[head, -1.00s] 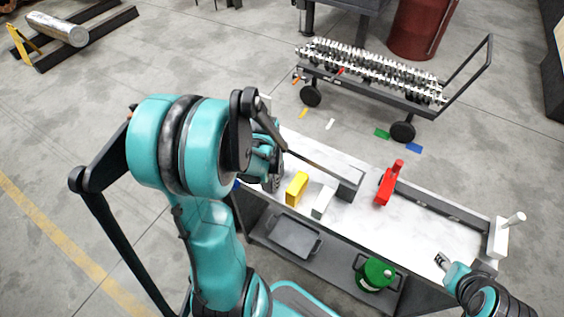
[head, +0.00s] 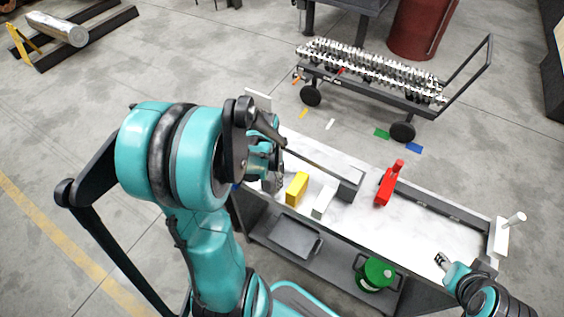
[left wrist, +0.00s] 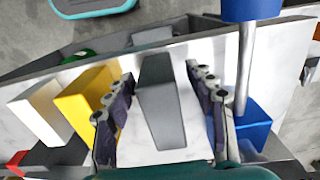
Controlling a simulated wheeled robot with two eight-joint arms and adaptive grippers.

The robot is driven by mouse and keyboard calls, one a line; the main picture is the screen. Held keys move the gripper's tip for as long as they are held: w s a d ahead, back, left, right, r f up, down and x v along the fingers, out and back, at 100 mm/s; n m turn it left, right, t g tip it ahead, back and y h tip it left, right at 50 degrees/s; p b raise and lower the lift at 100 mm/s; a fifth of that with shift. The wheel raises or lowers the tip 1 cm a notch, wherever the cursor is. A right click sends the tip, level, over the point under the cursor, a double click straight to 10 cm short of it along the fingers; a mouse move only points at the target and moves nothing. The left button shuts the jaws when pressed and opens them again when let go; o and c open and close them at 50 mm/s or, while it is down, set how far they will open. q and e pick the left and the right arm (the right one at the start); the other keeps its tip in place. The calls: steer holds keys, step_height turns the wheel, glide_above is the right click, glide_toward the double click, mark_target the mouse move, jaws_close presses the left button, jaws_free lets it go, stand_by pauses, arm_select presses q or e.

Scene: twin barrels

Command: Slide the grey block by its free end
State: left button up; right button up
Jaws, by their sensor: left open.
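The grey block (left wrist: 162,105) lies on the white worktop in the left wrist view, between the two fingers of my left gripper (left wrist: 160,105). The gripper is open, with a gap on each side of the block. In the head view my left gripper (head: 270,182) is over the left end of the worktop, largely covered by my left arm, and I cannot make out the grey block there. My right gripper (head: 441,260) is over the right end of the worktop, too small to judge its fingers.
A yellow block (head: 297,188) and a white block (head: 323,202) stand beside the left gripper. A blue block (left wrist: 252,124) and a metal post (left wrist: 244,65) are close to its other side. A red fixture (head: 388,185) stands farther right. The worktop (head: 420,225) right of it is mostly clear.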

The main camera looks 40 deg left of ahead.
arm_select(q)
step_height(320, 180, up, 11)
steer(key=shift+s+f, duration=0.1)
steer(key=shift+f, duration=0.05)
